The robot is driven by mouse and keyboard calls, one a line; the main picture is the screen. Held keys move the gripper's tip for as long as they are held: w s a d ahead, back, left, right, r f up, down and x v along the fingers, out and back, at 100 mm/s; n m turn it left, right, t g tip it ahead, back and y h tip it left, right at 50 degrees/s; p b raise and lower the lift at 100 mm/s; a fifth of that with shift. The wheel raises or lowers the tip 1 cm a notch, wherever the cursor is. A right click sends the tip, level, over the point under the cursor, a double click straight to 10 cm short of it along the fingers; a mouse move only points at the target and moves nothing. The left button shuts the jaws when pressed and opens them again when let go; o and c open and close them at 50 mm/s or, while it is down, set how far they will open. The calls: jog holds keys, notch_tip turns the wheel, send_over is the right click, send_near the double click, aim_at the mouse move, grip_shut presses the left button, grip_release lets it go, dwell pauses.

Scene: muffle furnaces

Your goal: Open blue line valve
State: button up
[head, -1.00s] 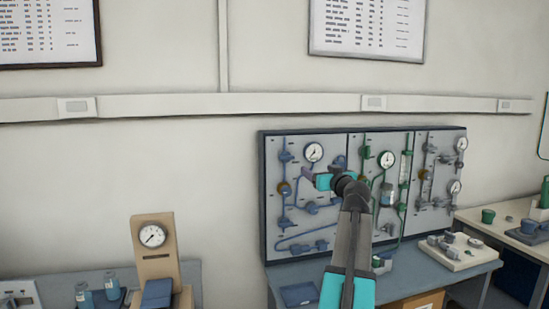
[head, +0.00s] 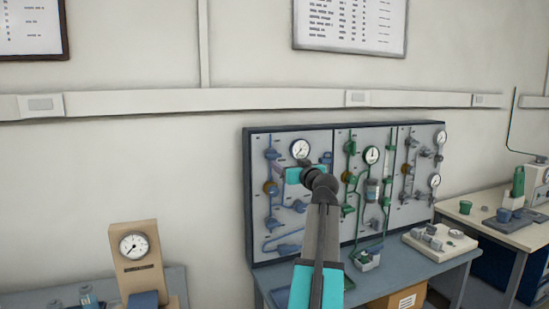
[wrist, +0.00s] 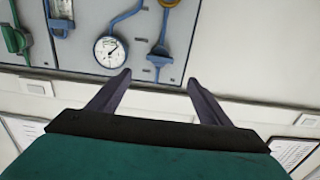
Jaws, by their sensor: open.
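The blue line runs on the left section of the wall panel (head: 258,236), with blue fittings, a brown ring and a round gauge (head: 300,149). A blue valve-like fitting (head: 270,153) sits at its upper left. My gripper (head: 279,168) is in front of this section, below and left of the gauge. In the wrist view, which looks upside down, my gripper (wrist: 158,77) is open and empty. A blue fitting (wrist: 160,55) shows just beyond the gap between the fingertips, beside the gauge (wrist: 110,50). I cannot tell the distance to it.
Green (head: 350,170) and grey (head: 407,170) lines share the panel to the right. A blue-grey bench (head: 405,284) stands below it with a pale tray of parts. A beige gauge stand (head: 137,262) is at lower left. The wall left of the panel is clear.

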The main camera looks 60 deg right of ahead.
aim_at(274, 155)
jog(key=p+x, duration=0.3)
jog(key=x, duration=0.8)
jog(key=shift+s+d+r, duration=0.1)
jog(key=shift+p+x, duration=0.35)
jog(key=shift+x, duration=0.9)
jog(key=c, duration=1)
jog(key=shift+c, duration=0.2)
